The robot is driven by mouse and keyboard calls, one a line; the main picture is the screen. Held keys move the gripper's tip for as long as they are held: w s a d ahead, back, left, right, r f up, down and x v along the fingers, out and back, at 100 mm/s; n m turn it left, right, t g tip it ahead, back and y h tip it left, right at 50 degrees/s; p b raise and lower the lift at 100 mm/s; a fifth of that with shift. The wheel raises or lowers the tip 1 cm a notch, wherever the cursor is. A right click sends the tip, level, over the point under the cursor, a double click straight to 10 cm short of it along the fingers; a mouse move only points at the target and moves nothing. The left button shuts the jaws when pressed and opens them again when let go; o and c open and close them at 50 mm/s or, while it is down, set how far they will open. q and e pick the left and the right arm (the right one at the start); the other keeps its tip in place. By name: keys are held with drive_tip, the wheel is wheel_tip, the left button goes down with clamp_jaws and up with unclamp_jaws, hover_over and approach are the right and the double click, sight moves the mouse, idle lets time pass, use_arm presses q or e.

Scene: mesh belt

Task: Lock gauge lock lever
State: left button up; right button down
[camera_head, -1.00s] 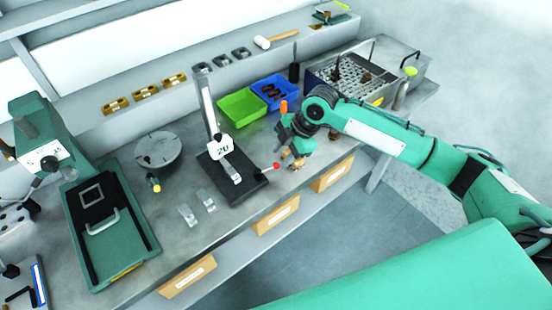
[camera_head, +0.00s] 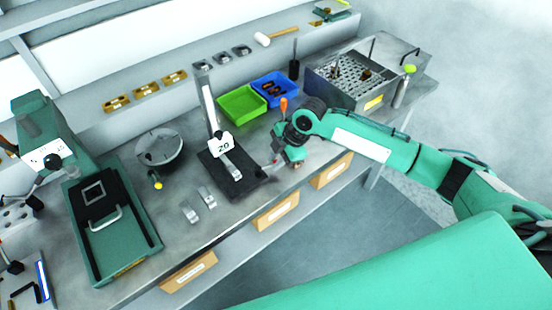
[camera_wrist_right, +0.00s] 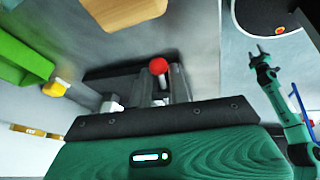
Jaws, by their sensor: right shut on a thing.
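The gauge (camera_head: 222,143) is a tall upright post with a white block marked 20, on a black base (camera_head: 247,184). Its lock lever ends in a red ball knob (camera_wrist_right: 158,66), seen in the right wrist view. My right gripper (camera_head: 279,163) is at the right end of the base, shut on the lever by the knob. In the head view the gripper mostly hides the knob. My left gripper (camera_wrist_right: 260,48) is out of the head view but shows small in the right wrist view, fingers apart and empty.
A green bin (camera_head: 242,104) and a blue bin (camera_head: 291,84) stand behind the gauge. Two metal blocks (camera_head: 207,197) lie left of the base. A round plate (camera_head: 160,147) and a green press (camera_head: 112,228) are further left. An orange-handled tool (camera_head: 283,104) stands behind my right gripper.

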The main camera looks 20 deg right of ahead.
drive_tip(key=shift+w+a+n+g+b, duration=0.15)
drive_tip(key=shift+w+n+g+b, duration=0.4)
drive_tip(key=shift+n, duration=0.75)
drive_tip(key=shift+w+r, duration=0.1)
drive_tip(key=c, duration=1.3)
unclamp_jaws()
drive_tip(key=shift+c, duration=0.2)
drive_tip(key=b+v, duration=0.3)
drive_tip(key=v, duration=1)
drive_tip(key=shift+d+r, duration=0.3)
